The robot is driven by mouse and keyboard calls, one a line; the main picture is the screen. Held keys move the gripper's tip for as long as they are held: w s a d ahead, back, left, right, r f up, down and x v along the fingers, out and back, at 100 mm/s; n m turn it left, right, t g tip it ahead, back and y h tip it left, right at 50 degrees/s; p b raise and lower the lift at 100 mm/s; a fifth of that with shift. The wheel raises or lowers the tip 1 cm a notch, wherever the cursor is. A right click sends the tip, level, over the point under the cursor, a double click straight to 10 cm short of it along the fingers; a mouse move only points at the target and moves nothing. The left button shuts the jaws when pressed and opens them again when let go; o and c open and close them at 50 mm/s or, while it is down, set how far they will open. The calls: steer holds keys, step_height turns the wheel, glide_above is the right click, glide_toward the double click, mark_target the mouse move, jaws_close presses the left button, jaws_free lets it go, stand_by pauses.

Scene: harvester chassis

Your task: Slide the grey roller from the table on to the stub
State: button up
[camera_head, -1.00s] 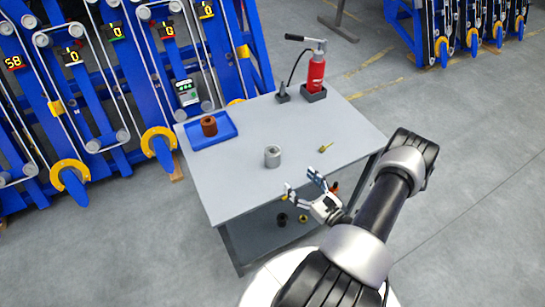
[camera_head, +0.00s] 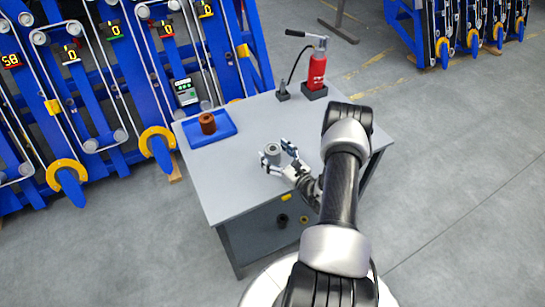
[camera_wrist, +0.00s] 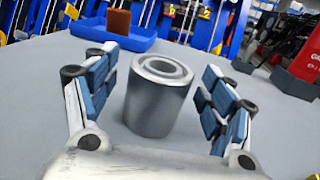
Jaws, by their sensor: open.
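The grey roller (camera_head: 272,151) stands upright on the grey table (camera_head: 225,185). In the wrist view the roller (camera_wrist: 156,95) is a short metal cylinder with a round bore in its top. My gripper (camera_head: 278,156) is low over the table at the roller. In the wrist view my gripper (camera_wrist: 152,92) is open, with one blue-padded finger on each side of the roller and a gap visible on both sides. Several rollers on stubs show on the blue frames at the left, but I cannot tell which stub is the task's.
A red hand pump (camera_head: 317,70) stands at the back right with a black hose. Blue frames (camera_head: 110,80) with yellow-rimmed wheels (camera_head: 158,141) stand beyond the table's left edge.

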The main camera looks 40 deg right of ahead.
steer(key=shift+w, duration=0.55)
steer(key=shift+r, duration=0.1)
steer(key=shift+c, duration=0.6)
steer(key=c, duration=1.5)
